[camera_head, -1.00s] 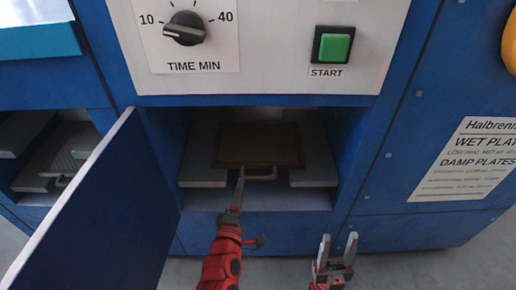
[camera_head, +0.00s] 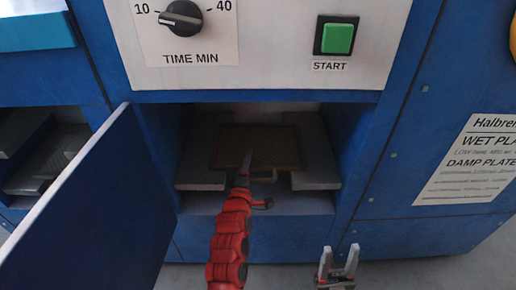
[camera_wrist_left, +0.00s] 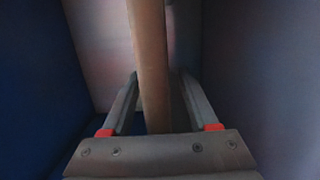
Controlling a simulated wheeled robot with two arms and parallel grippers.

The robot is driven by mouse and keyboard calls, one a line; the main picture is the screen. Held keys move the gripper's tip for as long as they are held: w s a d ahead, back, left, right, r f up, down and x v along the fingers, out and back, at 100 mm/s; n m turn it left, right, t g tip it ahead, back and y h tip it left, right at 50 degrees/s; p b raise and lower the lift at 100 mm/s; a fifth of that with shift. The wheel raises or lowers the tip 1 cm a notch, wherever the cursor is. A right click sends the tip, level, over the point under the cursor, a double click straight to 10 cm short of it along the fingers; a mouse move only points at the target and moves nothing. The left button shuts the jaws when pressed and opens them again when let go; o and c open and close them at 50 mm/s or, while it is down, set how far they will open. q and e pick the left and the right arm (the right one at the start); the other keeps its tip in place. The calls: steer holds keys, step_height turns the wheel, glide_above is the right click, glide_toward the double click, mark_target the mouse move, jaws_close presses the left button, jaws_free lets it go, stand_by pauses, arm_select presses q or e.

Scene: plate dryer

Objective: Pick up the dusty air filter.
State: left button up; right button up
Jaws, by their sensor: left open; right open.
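The dusty air filter (camera_head: 278,145) is a flat brown panel lying in the open compartment of the blue machine. A light handle at its front edge is partly hidden by my left gripper (camera_head: 247,158), which reaches into the compartment over the filter's front left part. In the left wrist view the filter (camera_wrist_left: 149,50) shows as a narrow brown strip between the fingers of my left gripper (camera_wrist_left: 160,85). The fingers are apart, with gaps visible on both sides of the strip. My right gripper (camera_head: 339,258) is open and empty, low in front of the machine.
Grey ledges flank the filter, on the left (camera_head: 198,178) and right (camera_head: 318,178). A blue door (camera_head: 95,205) stands open at the left. The panel above carries a timer knob (camera_head: 181,20) and a green start button (camera_head: 337,38). Another open compartment (camera_head: 38,150) is at far left.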

arm_select(q)
jaws_close()
stand_by(1.4)
